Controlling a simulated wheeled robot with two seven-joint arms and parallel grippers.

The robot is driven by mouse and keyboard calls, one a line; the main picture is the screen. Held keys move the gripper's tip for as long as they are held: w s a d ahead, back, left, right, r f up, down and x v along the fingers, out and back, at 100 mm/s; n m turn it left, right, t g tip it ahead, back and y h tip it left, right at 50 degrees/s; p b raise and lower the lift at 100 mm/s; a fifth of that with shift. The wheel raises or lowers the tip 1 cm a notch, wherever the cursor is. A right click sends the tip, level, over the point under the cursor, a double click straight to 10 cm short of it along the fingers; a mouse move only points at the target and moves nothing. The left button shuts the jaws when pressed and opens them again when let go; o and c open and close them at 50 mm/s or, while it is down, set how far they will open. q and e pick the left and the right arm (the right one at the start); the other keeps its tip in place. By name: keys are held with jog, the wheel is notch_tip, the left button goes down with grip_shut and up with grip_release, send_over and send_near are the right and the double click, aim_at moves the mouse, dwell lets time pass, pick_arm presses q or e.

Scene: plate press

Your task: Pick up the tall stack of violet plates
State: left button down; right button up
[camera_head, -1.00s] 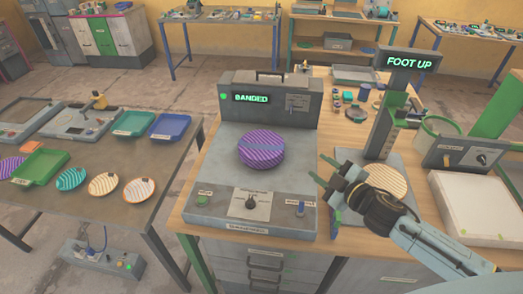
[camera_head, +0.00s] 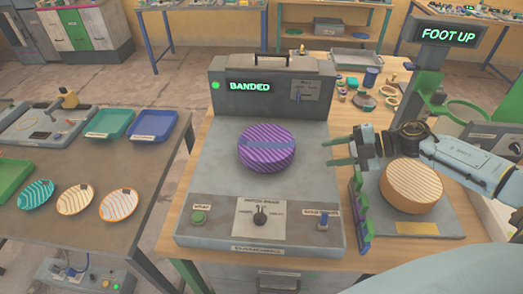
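The tall stack of violet striped plates (camera_head: 266,153) sits upright on the grey bed of the banding machine (camera_head: 222,190), whose display reads BANDED. A bluish-grey band runs across the top of the stack. My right gripper (camera_head: 331,152) is to the right of the stack, with its fingers pointing left toward it. The fingers are apart with nothing between them, and they do not touch the stack. My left gripper is not in view.
A tan striped stack (camera_head: 410,187) stands on the press base at right, under the FOOT UP sign (camera_head: 448,34). Coloured upright pieces (camera_head: 360,210) stand between the machines. The left table (camera_head: 75,235) holds trays and striped plates. The machine bed around the violet stack is clear.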

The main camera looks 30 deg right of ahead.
aim_at(286, 161)
jog(key=shift+w+a+f, duration=0.45)
jog(key=shift+w+f, duration=0.05)
jog(key=shift+w, duration=0.25)
jog(key=x, duration=0.5)
jog(key=shift+a+f, duration=0.1)
jog(key=shift+a, duration=0.25)
jog(key=shift+w+a+f, duration=0.25)
jog(key=shift+w+a, duration=0.05)
jog(key=shift+a, duration=0.05)
jog(key=x, duration=0.5)
jog(key=shift+a+p, duration=0.15)
jog(key=shift+p, duration=0.25)
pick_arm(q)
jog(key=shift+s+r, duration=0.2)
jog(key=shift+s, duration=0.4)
pick_arm(e)
jog(key=shift+f, duration=0.1)
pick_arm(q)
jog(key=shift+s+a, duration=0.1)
pick_arm(e)
jog(key=c, duration=0.7)
